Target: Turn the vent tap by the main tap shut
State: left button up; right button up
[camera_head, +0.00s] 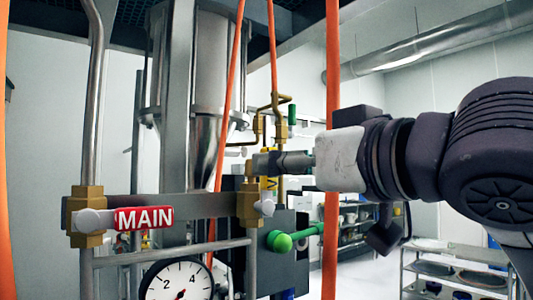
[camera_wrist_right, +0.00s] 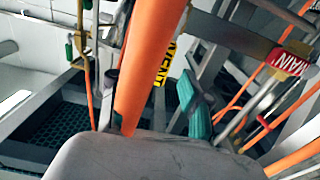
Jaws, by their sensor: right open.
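The vent tap is a brass valve (camera_head: 248,203) on the horizontal pipe, right of the main tap's brass valve (camera_head: 88,214). Its handle carries a yellow label (camera_head: 268,183), mostly hidden behind my right gripper in the head view. In the right wrist view the yellow VENT label (camera_wrist_right: 165,65) is readable, partly covered by an orange bar. The red MAIN label (camera_head: 144,217) lies along the horizontal pipe. My right gripper (camera_head: 268,163) is open, reaching in from the right just above the vent tap. I cannot tell whether it touches the handle. My left gripper is out of view.
A green knob (camera_head: 279,241) and a pressure gauge (camera_head: 178,282) sit below the taps. Shelving (camera_head: 455,254) stands at the right.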

aim_at(269, 190)
jog(key=shift+p+x, duration=0.4)
jog(key=shift+x, duration=1.5)
grip_shut()
